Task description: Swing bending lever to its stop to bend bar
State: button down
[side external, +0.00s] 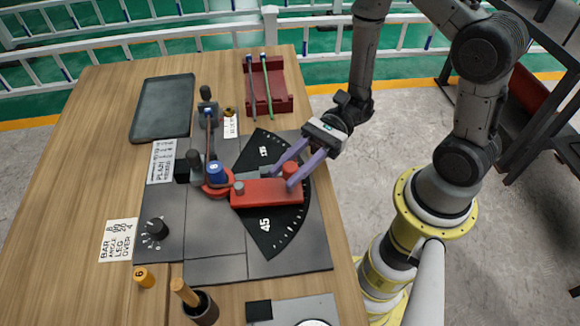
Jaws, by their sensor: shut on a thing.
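The bending lever (262,194) is a red block on the dark bending plate (217,268), reaching right from a blue centre pin (215,173). It lies over the black angle fan (272,236), between the 45 and 135 marks. My gripper (283,179), with purple fingers, is shut on the lever's red upright knob (291,169) near its outer end. The bar (209,135) is a thin brownish rod running from the back clamp (207,108) toward the blue pin. Its end near the pin is hidden, so I cannot tell its bend.
A red rack (277,90) with a few rods stands at the back right of the wooden table (85,160). A dark tray (162,107) lies back left. A black dial (157,228), an orange token (144,277) and a cup (202,308) with a wooden-handled tool are in front.

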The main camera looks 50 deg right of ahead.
dwell(0.8)
jog(key=shift+w+d+n+g, duration=0.4)
jog(key=shift+d+n+g, duration=0.2)
jog(key=shift+g, duration=0.3)
jog(key=shift+w+d+n+g, duration=0.4)
jog(key=shift+d+n+g, duration=0.15)
jog(key=shift+g, duration=0.35)
jog(key=c, duration=0.6)
grip_release()
jog(key=shift+w, duration=0.1)
jog(key=shift+d, duration=0.15)
jog(key=d, duration=0.4)
jog(key=w+d, duration=0.1)
jog(key=d, duration=0.8)
jog(key=shift+w+d, duration=0.25)
jog(key=shift+w, duration=0.05)
jog(key=shift+a, duration=0.1)
